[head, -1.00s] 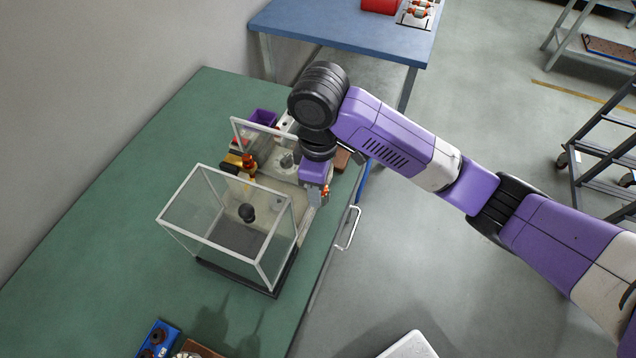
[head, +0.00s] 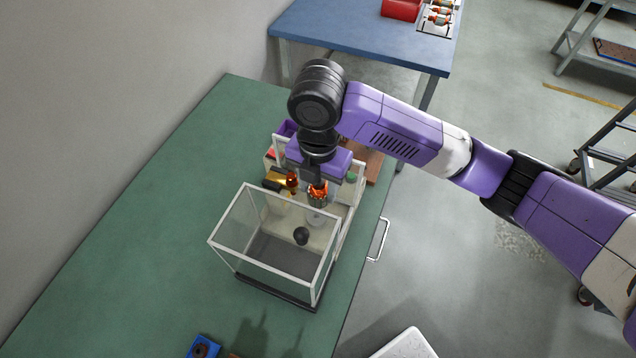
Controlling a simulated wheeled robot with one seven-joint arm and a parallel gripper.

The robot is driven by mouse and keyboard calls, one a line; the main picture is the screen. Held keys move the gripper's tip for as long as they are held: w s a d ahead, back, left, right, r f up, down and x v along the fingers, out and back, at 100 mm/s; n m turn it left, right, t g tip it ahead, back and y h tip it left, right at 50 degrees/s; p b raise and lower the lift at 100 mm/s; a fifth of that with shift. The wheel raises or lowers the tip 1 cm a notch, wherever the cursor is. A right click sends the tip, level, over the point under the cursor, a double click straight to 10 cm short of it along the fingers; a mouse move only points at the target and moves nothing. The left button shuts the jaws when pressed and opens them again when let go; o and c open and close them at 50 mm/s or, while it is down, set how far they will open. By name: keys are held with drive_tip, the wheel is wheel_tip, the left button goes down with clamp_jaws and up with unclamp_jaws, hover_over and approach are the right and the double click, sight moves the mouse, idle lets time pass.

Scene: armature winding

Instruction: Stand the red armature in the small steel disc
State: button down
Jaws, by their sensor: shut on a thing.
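My gripper (head: 316,181) points down and is shut on the red armature (head: 318,196), a small red-orange part with copper tones. It holds the armature upright, behind the clear guard. A pale round steel disc (head: 316,218) shows just below the armature. It seems to be the small one, but I cannot tell whether the armature touches it. My wrist hides part of the area behind.
Another orange-brown armature (head: 292,180) stands just left of my gripper. The green bench (head: 160,220) is clear on the left.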

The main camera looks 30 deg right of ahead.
drive_tip(key=shift+w+a+n, duration=0.2)
drive_tip(key=shift+n, duration=0.3)
drive_tip(key=shift+f+b, duration=1.6)
drive_tip(key=shift+f, duration=0.45)
drive_tip(key=shift+f+b, duration=1.1)
drive_tip(key=shift+f, duration=0.3)
drive_tip(key=c, duration=0.7)
unclamp_jaws()
drive_tip(key=shift+s, duration=0.1)
drive_tip(key=shift+o, duration=0.2)
drive_tip(key=shift+r+p, duration=1.75)
drive_tip(key=shift+r, duration=0.65)
